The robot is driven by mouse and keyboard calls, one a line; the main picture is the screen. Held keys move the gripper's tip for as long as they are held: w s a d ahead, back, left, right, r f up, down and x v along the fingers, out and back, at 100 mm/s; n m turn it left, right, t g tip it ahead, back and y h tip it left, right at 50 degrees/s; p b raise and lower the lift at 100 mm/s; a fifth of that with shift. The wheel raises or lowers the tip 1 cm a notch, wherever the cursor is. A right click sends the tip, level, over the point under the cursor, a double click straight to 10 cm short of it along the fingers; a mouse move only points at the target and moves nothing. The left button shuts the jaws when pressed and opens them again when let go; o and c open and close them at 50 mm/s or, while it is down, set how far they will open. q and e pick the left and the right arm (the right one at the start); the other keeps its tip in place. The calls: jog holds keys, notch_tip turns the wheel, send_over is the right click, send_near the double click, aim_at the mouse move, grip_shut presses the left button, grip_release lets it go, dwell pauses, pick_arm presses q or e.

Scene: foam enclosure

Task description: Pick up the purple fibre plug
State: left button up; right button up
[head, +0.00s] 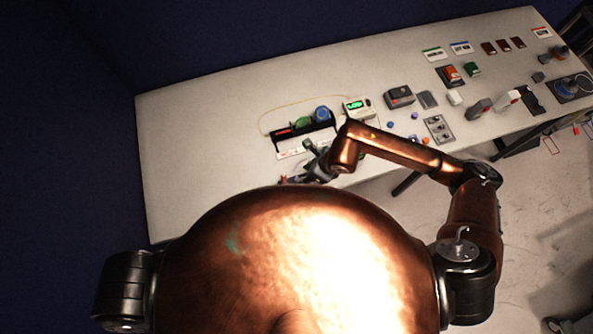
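My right gripper (298,176) reaches in over the near part of the white table, just in front of a black rack. It is small and dark here, partly hidden by its own arm, and I cannot tell whether it is open or shut or holds anything. A small reddish bit shows near its tip. I cannot clearly make out a purple fibre plug. The rack (277,140) carries a red-marked part, a green round part (303,122) and a blue round part (322,114). A thin pale cable loops behind it. My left gripper is not in view.
The white table (190,130) is bare on its left. A meter with a green display (357,105) stands right of the rack. A grey box (399,97), switches and coloured blocks fill the right side. Dark foam walls stand at left and back.

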aim_at(298, 177)
jog(key=shift+s+a+f+p, duration=0.1)
jog(key=shift+a+f+p, duration=0.65)
jog(key=shift+f, duration=0.35)
jog(key=shift+x, duration=1.2)
jog(key=shift+a+f, duration=0.1)
jog(key=shift+f, duration=0.3)
jog(key=c, duration=0.6)
jog(key=shift+c, duration=1)
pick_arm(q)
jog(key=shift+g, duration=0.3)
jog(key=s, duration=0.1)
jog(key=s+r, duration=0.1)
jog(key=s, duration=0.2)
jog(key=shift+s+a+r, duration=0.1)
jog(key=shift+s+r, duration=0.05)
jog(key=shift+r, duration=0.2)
pick_arm(e)
grip_shut()
